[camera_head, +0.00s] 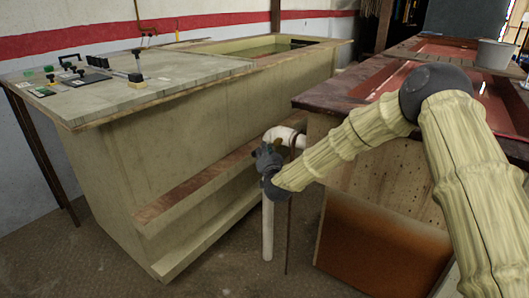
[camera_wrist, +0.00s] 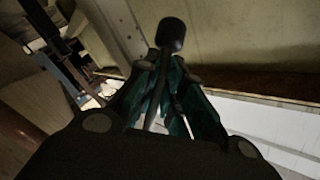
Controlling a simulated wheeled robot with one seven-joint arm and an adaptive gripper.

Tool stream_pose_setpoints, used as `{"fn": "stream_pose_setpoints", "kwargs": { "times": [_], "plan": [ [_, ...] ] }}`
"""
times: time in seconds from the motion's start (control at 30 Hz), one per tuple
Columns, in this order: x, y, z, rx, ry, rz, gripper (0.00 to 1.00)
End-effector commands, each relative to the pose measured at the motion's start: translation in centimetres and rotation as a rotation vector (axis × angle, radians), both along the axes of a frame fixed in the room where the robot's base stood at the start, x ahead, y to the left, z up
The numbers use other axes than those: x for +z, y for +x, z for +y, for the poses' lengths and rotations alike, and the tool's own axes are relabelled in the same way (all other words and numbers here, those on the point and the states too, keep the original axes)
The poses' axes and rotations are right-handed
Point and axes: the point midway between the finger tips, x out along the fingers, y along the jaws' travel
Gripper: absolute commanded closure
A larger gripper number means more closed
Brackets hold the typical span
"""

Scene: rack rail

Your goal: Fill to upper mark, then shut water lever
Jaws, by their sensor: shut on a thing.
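A lever with a black knob (camera_wrist: 171,33) on a thin rod stands between my fingers in the wrist view. My gripper (camera_wrist: 168,76) is shut on this rod, below the knob. In the head view my gripper (camera_head: 271,148) is low in the gap between the benches, beside a white pipe (camera_head: 267,228); the lever cannot be made out there. The tank (camera_head: 245,50) is set into the left bench, with greenish water (camera_head: 268,49) inside. I cannot make out an upper mark or the exact water level.
The left bench's grey top (camera_head: 120,92) carries several small levers and knobs, one with a black knob (camera_head: 136,76). A lower ledge (camera_head: 190,190) runs along its side. The right bench has reddish basins (camera_head: 440,50) and a grey bucket (camera_head: 495,54). The floor (camera_head: 225,265) before the gap is clear.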

Motion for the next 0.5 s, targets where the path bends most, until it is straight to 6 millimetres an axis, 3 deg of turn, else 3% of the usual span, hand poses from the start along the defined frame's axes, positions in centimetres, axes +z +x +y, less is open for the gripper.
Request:
{"fn": "stream_pose_setpoints", "kwargs": {
  "times": [0.5],
  "plan": [
    [0.37, 0.2, 0.33, 0.0, 0.069, -0.048, 1.0]
  ]
}}
